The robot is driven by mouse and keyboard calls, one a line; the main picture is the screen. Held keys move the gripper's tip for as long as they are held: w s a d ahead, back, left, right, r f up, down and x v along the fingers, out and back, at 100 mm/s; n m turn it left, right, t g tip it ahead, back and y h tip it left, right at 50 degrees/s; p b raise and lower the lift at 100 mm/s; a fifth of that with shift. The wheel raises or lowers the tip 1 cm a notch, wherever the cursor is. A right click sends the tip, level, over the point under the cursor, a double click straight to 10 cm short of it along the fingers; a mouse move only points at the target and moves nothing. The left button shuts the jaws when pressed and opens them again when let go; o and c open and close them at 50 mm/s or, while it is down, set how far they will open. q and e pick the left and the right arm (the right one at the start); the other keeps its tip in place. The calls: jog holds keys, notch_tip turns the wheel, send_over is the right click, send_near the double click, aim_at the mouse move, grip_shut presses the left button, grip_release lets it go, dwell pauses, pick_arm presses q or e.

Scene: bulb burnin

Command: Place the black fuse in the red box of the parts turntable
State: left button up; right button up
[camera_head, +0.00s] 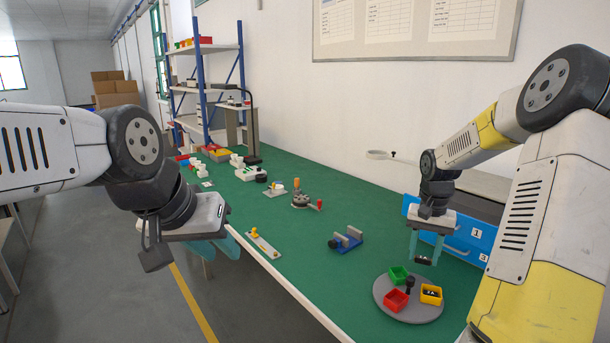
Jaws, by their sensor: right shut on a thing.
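The parts turntable (417,316) is a round grey disc at the right of the green bench. It bears a red box (396,300) at the front, a green box (398,275) behind it and a yellow box (431,294) to the right with small dark parts in it. A black post stands in the middle. My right gripper (425,258) is shut on the black fuse (423,261), which it holds above the back of the turntable, apart from the boxes. My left gripper (228,246) hangs near the bench's front edge, apart from the turntable; its finger gap is unclear.
A blue drawer unit (462,236) stands behind my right gripper. A blue and grey vise-like block (346,239) lies left of the turntable. Other fixtures (301,200) stand farther along the bench. The green surface between the block and the turntable is clear.

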jog(key=s+a+f+n, duration=0.1)
jog(key=a+f, duration=0.2)
jog(key=a, duration=0.2)
jog(key=s+a+f+n, duration=0.1)
jog(key=a+f+n, duration=0.1)
jog(key=a+f, duration=0.2)
jog(key=a+f+n, duration=0.2)
jog(key=a+f, duration=0.1)
jog(key=a, duration=0.3)
jog(key=shift+s+a+f, duration=0.15)
jog(key=shift+s+a, duration=0.15)
jog(key=shift+s, duration=0.1)
